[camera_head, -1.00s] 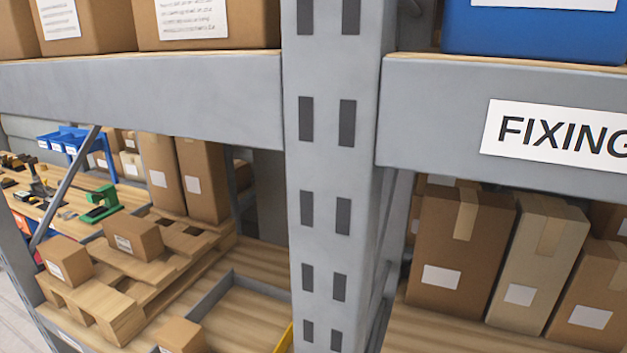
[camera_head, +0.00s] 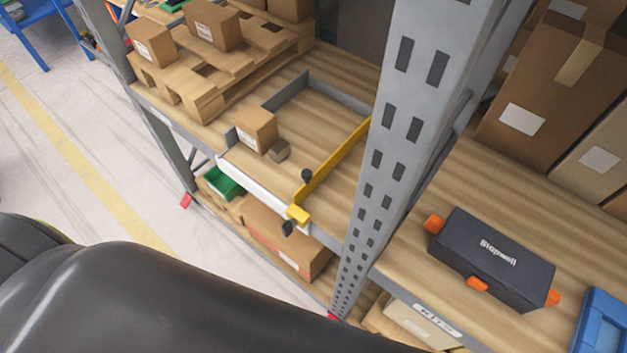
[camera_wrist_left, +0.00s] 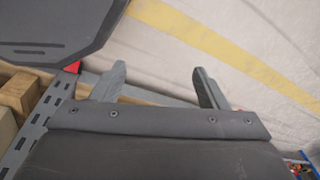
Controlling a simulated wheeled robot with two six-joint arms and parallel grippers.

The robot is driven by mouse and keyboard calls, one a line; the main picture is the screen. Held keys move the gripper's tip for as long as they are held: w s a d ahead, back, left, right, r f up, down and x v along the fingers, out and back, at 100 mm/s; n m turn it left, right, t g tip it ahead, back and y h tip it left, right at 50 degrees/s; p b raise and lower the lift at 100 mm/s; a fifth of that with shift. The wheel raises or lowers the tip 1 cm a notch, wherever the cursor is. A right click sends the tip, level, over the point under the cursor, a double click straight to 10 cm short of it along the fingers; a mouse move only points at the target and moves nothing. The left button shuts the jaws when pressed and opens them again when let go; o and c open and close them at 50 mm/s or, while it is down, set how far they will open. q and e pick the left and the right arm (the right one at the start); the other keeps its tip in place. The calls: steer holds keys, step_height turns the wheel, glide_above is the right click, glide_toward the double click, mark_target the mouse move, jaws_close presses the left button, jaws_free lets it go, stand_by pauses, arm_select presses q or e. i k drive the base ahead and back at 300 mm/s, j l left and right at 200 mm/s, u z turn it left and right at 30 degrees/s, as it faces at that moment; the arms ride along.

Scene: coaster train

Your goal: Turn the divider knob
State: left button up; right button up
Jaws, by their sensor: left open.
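A yellow divider (camera_head: 334,160) stands across a wooden shelf bay in the head view, beside the grey rack post. A dark knob (camera_head: 307,175) sits on the divider near its front end. A second dark knob-like part (camera_head: 288,228) hangs below the yellow front block (camera_head: 297,214) at the shelf's front edge. I cannot tell which is the divider knob. My left gripper (camera_wrist_left: 159,68) is open and empty in the left wrist view, above the pale floor. The knobs do not show there. My right gripper is not in view.
The grey rack post (camera_head: 405,110) rises just right of the divider. A dark case (camera_head: 492,258) sits on the right shelf. Open floor (camera_head: 70,200) lies to the left.

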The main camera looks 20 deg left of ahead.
mark_target(287, 226)
steer(key=u, duration=0.85)
